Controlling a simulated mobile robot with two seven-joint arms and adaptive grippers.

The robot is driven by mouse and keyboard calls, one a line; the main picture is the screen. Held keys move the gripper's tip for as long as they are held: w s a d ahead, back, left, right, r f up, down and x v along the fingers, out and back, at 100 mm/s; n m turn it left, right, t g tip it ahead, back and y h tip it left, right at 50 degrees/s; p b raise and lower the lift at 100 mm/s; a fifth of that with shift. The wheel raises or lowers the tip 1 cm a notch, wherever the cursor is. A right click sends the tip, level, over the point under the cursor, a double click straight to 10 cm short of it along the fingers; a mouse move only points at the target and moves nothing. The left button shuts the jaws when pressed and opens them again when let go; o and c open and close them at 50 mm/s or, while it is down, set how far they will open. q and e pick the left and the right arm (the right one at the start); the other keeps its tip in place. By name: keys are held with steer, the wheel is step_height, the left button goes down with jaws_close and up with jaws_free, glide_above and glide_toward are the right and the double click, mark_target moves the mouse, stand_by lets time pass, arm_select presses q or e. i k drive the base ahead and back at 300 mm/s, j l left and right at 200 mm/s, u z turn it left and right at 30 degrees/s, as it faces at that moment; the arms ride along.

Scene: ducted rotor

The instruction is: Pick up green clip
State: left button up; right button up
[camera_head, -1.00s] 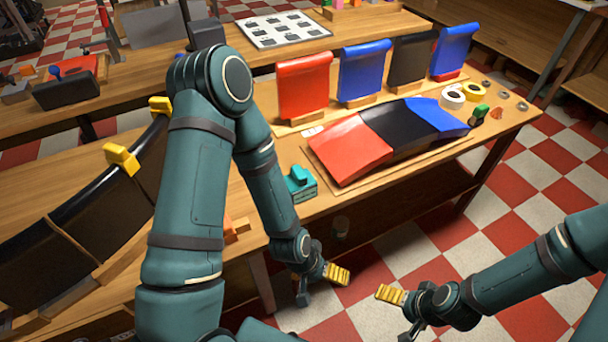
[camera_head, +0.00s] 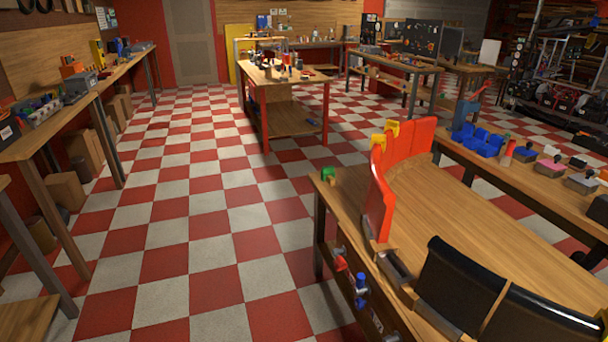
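A small green object (camera_head: 328,174), likely the green clip, sits at the far left corner of the wooden table at the right. A small tan piece is beside it; its exact shape is too small to tell. A curved red panel (camera_head: 380,200) stands on the same table just right of it.
Black curved panels (camera_head: 460,285) stand on the near part of this table. Tools (camera_head: 361,290) hang on its left side. A checkered floor (camera_head: 215,215) lies open to its left. Benches line the left wall, and a wooden workbench (camera_head: 285,75) stands farther back.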

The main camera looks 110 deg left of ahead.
mark_target(327, 170)
steer(key=u, duration=4)
steer(key=i+u, duration=0.3)
steer(key=i, duration=3.6)
steer(key=j, duration=0.1)
